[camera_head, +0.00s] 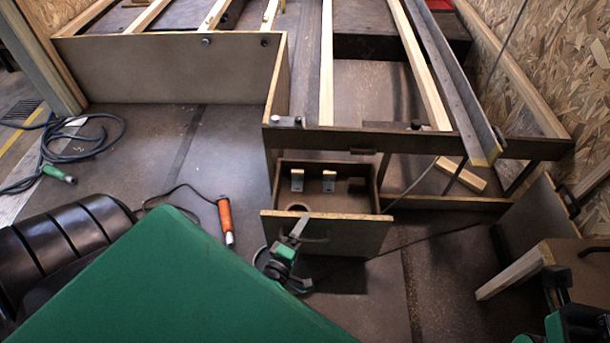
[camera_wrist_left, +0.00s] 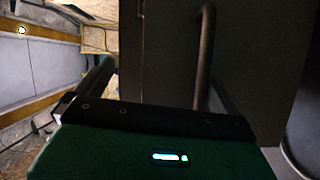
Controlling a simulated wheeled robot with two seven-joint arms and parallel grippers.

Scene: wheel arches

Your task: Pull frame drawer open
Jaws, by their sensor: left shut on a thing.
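The frame drawer (camera_head: 328,234) sits in the lower part of the wood-and-board frame (camera_head: 340,143) in the head view. It stands partly out, so its inside shows, with two small light blocks on the back wall and a round shape near the front. My left gripper (camera_head: 297,231) is at the left part of the drawer front, shut on the drawer handle (camera_wrist_left: 204,55), a curved dark bar in the left wrist view. Much of the handle is hidden by the gripper in the head view. My right gripper (camera_head: 562,286) is partly in view at the lower right; its jaw opening is unclear.
An orange-handled tool (camera_head: 226,220) with a black cable lies on the floor left of the drawer. A coiled hose (camera_head: 85,140) lies farther left. A small wooden-legged piece (camera_head: 515,270) stands at right.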

